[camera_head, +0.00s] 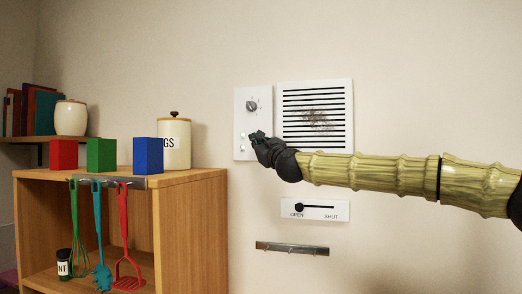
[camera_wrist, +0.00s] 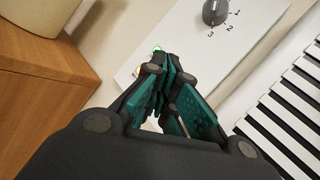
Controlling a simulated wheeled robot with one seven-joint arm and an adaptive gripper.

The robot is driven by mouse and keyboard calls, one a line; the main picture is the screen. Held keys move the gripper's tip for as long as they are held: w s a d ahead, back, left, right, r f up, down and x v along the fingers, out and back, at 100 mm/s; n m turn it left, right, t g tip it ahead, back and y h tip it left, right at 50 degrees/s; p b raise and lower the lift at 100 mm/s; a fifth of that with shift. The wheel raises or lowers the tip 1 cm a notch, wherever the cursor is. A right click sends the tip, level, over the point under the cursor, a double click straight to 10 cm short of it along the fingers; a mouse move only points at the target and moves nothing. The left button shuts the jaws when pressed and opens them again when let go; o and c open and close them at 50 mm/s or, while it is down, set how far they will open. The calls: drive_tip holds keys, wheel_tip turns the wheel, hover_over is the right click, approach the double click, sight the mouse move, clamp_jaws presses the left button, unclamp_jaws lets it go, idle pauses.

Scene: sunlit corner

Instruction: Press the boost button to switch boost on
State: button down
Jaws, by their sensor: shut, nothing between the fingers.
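A white control panel (camera_head: 240,112) is on the wall, with a dark knob (camera_head: 252,105) in its upper part. The knob also shows in the wrist view (camera_wrist: 214,12), with the numbers 1, 2 and 3 beside it. A small green spot (camera_wrist: 157,48) and an orange spot (camera_wrist: 138,71) show on the panel close to my fingertips. In the head view a small pale square (camera_head: 242,149) sits low on the panel. I cannot read which is the boost button. My gripper (camera_head: 255,137) is shut and empty in front of the panel's lower half; contact cannot be told.
A vent grille (camera_head: 340,118) with a brown stain is right of the panel. An OPEN/SHUT slider (camera_head: 330,210) and a hook rail (camera_head: 292,249) are below. A wooden cabinet (camera_head: 205,215) at left bears coloured blocks and a canister (camera_head: 178,145); utensils hang from it.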

drive_tip(key=shift+s+a+b, duration=0.3)
drive_tip(key=shift+s+b, duration=0.1)
drive_tip(key=shift+s, duration=0.45)
drive_tip(key=shift+s+a+b, duration=0.3)
drive_tip(key=shift+s+b, duration=0.05)
drive_tip(key=shift+s, duration=0.5)
